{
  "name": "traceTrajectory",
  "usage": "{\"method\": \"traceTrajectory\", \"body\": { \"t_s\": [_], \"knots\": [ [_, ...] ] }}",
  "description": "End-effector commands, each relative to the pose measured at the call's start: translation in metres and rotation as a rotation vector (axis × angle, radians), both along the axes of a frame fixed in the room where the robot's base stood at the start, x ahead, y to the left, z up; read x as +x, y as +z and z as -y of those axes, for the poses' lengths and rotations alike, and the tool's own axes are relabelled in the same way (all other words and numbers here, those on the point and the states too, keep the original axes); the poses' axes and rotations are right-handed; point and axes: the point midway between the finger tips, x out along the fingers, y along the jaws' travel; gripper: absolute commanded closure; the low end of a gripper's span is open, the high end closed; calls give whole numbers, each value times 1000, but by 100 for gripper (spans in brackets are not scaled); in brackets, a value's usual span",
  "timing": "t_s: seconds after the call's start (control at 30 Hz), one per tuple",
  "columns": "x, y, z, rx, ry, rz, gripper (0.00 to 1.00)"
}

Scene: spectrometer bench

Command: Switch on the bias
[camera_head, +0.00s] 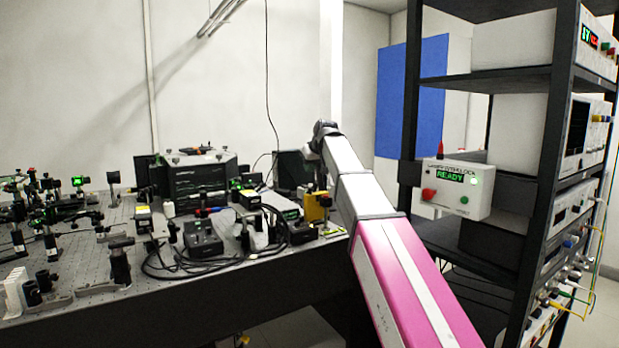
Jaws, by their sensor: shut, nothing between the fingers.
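No control marked as the bias can be read at this size. A small yellow box (315,207) stands on the bench near the end of my arm. A dark box with knobs on top (203,240) lies left of it with black cables. My gripper (320,182) is at the far end of my arm, a little above the yellow box; it looks shut and empty, but its fingertips are small and partly hidden by the arm. I cannot tell whether it touches anything.
An optical bench (150,293) crowded with mounts and cables fills the left. A black rack (536,180) of instruments stands at the right. A white interlock box (455,188) on it reads READY in green, with red and green buttons.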

Motion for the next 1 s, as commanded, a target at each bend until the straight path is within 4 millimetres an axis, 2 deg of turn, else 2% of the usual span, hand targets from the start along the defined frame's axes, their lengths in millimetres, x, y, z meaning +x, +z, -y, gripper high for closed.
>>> {"method": "traceTrajectory", "body": {
  "t_s": [0.03,0.1,0.4,0.6,1.0],
  "knots": [
    [-12,6,8,0,-1,1,100],
    [-23,15,14,0,-1,1,100],
    [-55,47,37,0,-1,0,100],
    [-64,55,42,0,-1,-1,100],
    [-64,56,43,-1,-1,-2,100]
  ]
}}
